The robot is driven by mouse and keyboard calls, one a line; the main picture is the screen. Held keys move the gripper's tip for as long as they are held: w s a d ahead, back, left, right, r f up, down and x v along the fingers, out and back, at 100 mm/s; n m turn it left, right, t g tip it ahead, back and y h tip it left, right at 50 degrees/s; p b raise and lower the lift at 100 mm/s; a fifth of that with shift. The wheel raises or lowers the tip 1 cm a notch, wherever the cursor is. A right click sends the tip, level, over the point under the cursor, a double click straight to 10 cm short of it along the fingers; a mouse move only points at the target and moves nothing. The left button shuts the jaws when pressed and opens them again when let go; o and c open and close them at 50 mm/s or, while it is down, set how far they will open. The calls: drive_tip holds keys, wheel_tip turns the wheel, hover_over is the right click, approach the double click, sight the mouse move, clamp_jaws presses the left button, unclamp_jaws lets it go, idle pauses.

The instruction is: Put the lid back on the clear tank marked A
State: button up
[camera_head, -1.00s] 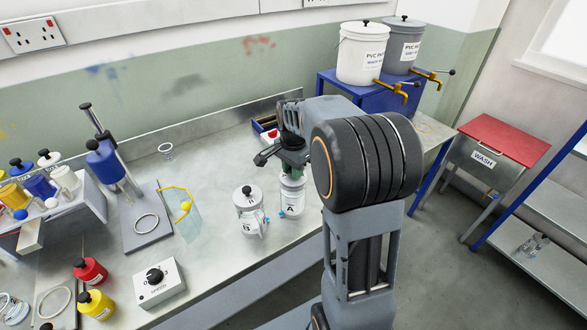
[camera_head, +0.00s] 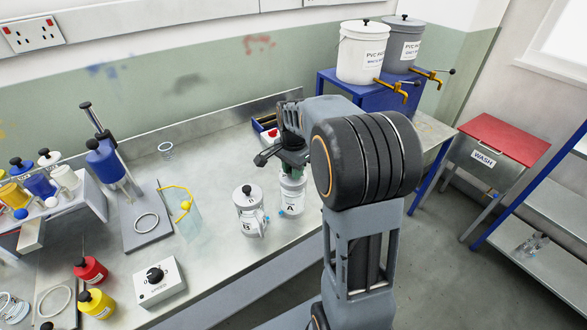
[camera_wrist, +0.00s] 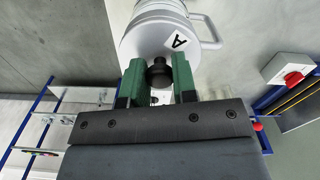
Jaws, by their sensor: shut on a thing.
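The clear tank marked A (camera_head: 291,203) stands upright near the front edge of the bench, and its A label also shows in the wrist view (camera_wrist: 178,42). My gripper (camera_head: 291,162) is directly above the tank, pointing down. In the wrist view my gripper's green fingers (camera_wrist: 159,80) are shut on the black knob (camera_wrist: 159,73) of the lid.
Tank B (camera_head: 249,213), with a black-knobbed lid, stands close on the left of tank A. A control box (camera_head: 160,282) and a blue press (camera_head: 105,162) are further left. The bench between is partly clear.

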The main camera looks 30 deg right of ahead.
drive_tip(key=o, duration=1.5)
drive_tip(key=shift+c, duration=0.2)
drive_tip(key=shift+r+p, duration=2.85)
drive_tip(key=shift+r, duration=0.7)
drive_tip(key=shift+c, duration=0.2)
clamp_jaws()
